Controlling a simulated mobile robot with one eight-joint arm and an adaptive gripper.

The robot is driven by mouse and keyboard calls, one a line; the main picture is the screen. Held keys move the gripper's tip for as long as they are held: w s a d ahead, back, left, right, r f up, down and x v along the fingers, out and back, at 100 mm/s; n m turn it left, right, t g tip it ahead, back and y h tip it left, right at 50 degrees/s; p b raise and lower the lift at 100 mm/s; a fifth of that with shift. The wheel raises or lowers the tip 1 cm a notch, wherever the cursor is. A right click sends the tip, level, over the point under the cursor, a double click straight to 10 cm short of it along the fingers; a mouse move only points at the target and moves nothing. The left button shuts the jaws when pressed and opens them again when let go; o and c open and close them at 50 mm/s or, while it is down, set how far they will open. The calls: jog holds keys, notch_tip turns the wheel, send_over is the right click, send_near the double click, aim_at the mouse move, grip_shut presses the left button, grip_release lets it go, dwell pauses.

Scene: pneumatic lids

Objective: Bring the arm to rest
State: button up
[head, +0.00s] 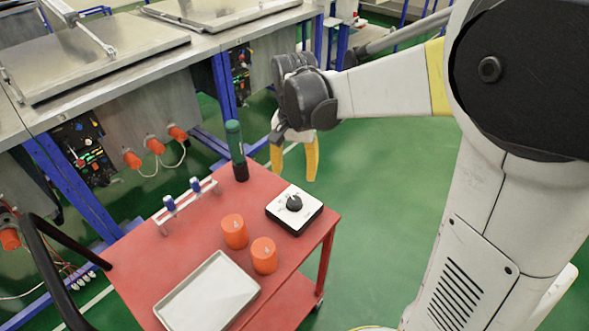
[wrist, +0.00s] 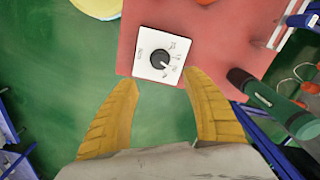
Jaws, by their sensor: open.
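My gripper (head: 294,160) hangs beyond the far right corner of the red cart, its two yellow fingers pointing down. In the wrist view the fingers of my gripper (wrist: 161,92) are spread wide, with nothing between them but green floor and the cart's edge. My arm reaches in from the right of the head view, held above the floor and touching nothing that I can see.
The red cart (head: 190,248) bears a white box with a black knob (head: 294,209), two orange cylinders (head: 235,231) (head: 264,255), a grey tray (head: 207,293), a small rack (head: 188,205) and a green-topped bottle (head: 236,150). Metal benches (head: 80,55) stand behind. Green floor (head: 385,190) is clear right.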

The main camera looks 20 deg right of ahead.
dwell(0.3)
jog(key=s+r+n+t, duration=0.3)
jog(key=s, duration=0.4)
jog(key=s+r+n+t, duration=0.3)
jog(key=s+n+t, duration=0.1)
jog(key=s, duration=0.3)
jog(key=shift+r, duration=0.15)
dwell(0.5)
